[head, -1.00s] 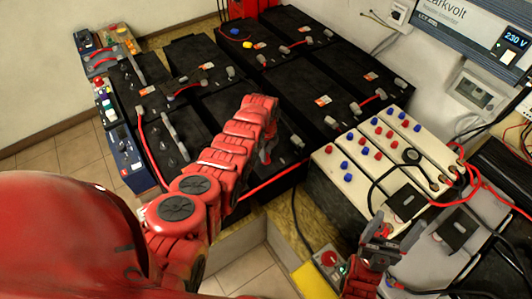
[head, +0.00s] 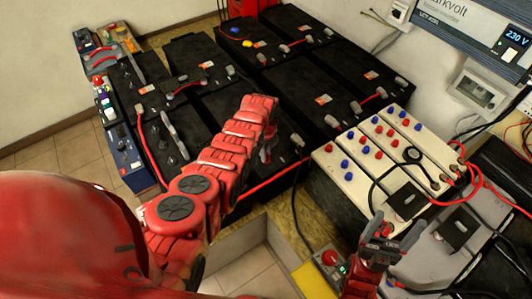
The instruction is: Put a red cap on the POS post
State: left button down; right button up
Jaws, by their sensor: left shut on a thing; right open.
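My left gripper (head: 267,148) is over the black batteries in the middle. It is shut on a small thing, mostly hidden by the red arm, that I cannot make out. Several red caps (head: 379,129) and blue caps (head: 348,135) sit on the cream battery tops (head: 345,158) at the right. My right gripper (head: 385,240) is open and empty, in front of the cream batteries. Several posts show on the black batteries (head: 200,130), many with grey terminal covers. No POS mark is legible, so I cannot tell which post it is.
Red cables (head: 272,181) and black cables cross the batteries. A control box with a red button (head: 329,258) stands at the lower middle. A Zarkvolt unit (head: 455,30) hangs on the wall at upper right. Another row of devices (head: 122,160) lines the left edge.

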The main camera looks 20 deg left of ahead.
pick_arm(q)
jog(key=shift+f, duration=0.25)
dwell(0.4)
jog(key=shift+c, duration=0.9)
grip_release()
jog(key=shift+r, duration=0.1)
jog(key=shift+w+r+p, duration=0.1)
jog(key=shift+r+p, duration=0.6)
jog(key=shift+r, duration=0.25)
jog(key=shift+a+r+p, duration=0.1)
jog(key=shift+r+p, duration=0.65)
jog(key=shift+r, duration=0.05)
jog(key=shift+r+p, duration=1.95)
jog(key=shift+r, duration=0.25)
